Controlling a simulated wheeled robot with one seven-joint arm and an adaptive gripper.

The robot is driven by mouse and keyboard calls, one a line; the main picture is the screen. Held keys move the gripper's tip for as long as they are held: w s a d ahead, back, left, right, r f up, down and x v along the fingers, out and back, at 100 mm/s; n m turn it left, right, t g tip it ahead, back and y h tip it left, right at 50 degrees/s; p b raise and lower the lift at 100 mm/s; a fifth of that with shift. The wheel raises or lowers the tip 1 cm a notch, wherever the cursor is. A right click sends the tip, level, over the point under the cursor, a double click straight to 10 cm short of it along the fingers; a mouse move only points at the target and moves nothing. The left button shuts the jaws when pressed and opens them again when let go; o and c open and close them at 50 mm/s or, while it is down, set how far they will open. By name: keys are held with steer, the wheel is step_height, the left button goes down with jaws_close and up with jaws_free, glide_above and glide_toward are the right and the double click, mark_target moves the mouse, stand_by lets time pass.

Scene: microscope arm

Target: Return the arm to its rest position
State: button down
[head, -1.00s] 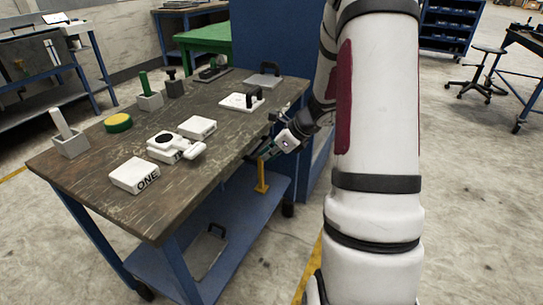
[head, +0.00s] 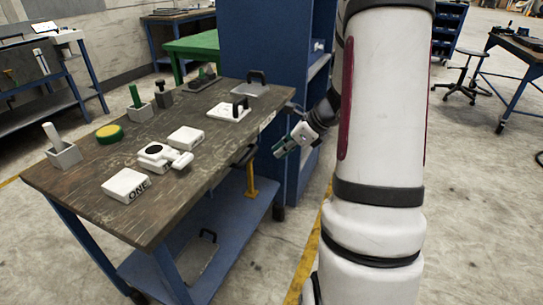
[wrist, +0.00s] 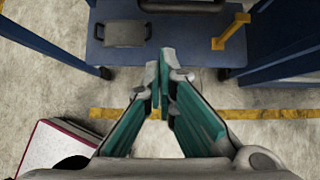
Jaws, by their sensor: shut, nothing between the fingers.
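My arm rises large through the right half of the head view, white with black bands and a dark red panel. My gripper (head: 277,152) hangs just off the right edge of the workbench (head: 75,189), clear of its top. In the wrist view my gripper (wrist: 164,108) has its green-sided fingers converging to tips that meet, with nothing held. Below it the wrist view shows the floor and the bench's blue lower shelf (wrist: 190,55).
On the bench stand a white block marked ONE (head: 126,186), a white jointed piece (head: 165,157), a yellow-green disc (head: 109,133) and small holders. A blue cabinet (head: 262,50) stands behind my gripper. A yellow post (head: 251,180) rises from the lower shelf.

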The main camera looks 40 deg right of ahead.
steer(key=shift+v, duration=1.1)
steer(key=s+a+r+n+g+y, duration=0.1)
steer(key=s+a+r+n, duration=0.1)
steer(key=a+r+n, duration=0.45)
steer(key=s+a+r+n+g, duration=0.15)
steer(key=a+n, duration=0.25)
steer(key=a, duration=0.5)
steer(key=s+a+r+n+g+y, duration=0.1)
steer(key=s+a+r+n, duration=0.2)
steer(key=a+n, duration=0.35)
steer(key=s+a+r+n+g+h, duration=0.1)
steer(key=s+a+n+h, duration=0.2)
steer(key=s+n, duration=0.5)
steer(key=s+a+r+n+g+h, duration=0.15)
steer(key=s+a+n, duration=0.35)
steer(key=s, duration=0.6)
step_height(320, 180, up, 15)
steer(key=d+n+t+p, duration=0.1)
steer(key=t+p, duration=0.2)
steer(key=p, duration=1.1)
steer(key=shift+p, duration=0.4)
steer(key=shift+w+d+r+h, duration=0.15)
steer(key=shift+h, duration=0.1)
